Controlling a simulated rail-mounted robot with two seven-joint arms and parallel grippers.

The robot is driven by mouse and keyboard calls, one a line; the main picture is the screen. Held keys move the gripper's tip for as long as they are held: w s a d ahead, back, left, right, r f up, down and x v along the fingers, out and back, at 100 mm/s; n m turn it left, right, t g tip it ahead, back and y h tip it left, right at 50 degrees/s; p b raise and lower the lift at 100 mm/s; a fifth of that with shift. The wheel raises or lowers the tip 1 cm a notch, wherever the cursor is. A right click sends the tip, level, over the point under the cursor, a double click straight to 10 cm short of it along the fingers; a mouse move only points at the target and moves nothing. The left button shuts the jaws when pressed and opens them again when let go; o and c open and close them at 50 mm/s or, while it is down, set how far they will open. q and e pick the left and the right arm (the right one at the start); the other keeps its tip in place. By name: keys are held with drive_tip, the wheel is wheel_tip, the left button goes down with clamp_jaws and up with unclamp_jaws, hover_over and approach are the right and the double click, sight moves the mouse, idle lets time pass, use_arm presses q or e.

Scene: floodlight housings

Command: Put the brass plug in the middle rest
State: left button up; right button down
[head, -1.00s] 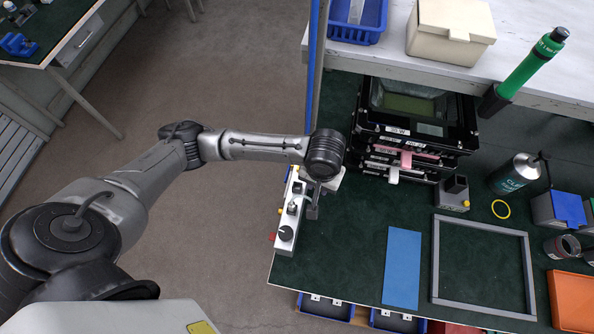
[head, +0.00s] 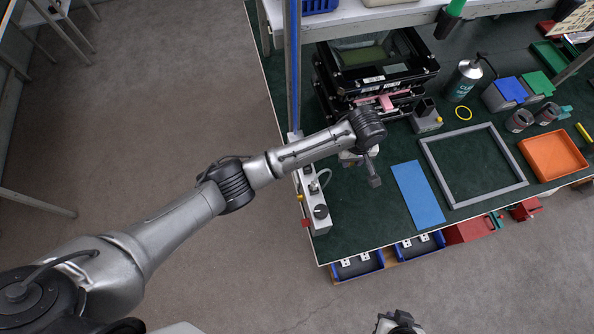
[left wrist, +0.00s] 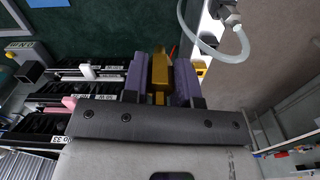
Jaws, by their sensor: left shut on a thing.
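My left gripper (head: 374,180) hangs over the green bench, between the grey control box and the blue mat. In the left wrist view its purple fingers (left wrist: 161,82) are shut on the brass plug (left wrist: 160,72), a gold block that sticks out between them. In the head view the plug is too small or hidden to make out. I cannot pick out the middle rest for certain in either view. A dark and white part of my right arm (head: 398,322) shows at the bottom edge; its fingers cannot be made out.
A grey control box (head: 314,205) with a knob and pale hose lies along the bench's left edge. Black housings (head: 375,62) are stacked behind. A blue mat (head: 418,195), grey frame (head: 428,152) and orange tray (head: 580,158) lie right. A blue post (head: 293,70) stands left.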

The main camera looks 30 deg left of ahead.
use_arm(q)
drive_tip(key=a+f, duration=0.2)
drive_tip(key=a, duration=0.2)
drive_tip(key=s+a+f+p, duration=0.1)
drive_tip(key=a+f, duration=0.1)
drive_tip(key=a, duration=0.2)
drive_tip(key=s+a+f, duration=0.1)
drive_tip(key=a+f, duration=0.2)
drive_tip(key=a, duration=0.1)
drive_tip(key=shift+f+p, duration=0.1)
drive_tip(key=shift+p, duration=0.25)
drive_tip(key=shift+f, duration=2)
drive_tip(key=shift+f, duration=0.1)
drive_tip(key=o, duration=0.9)
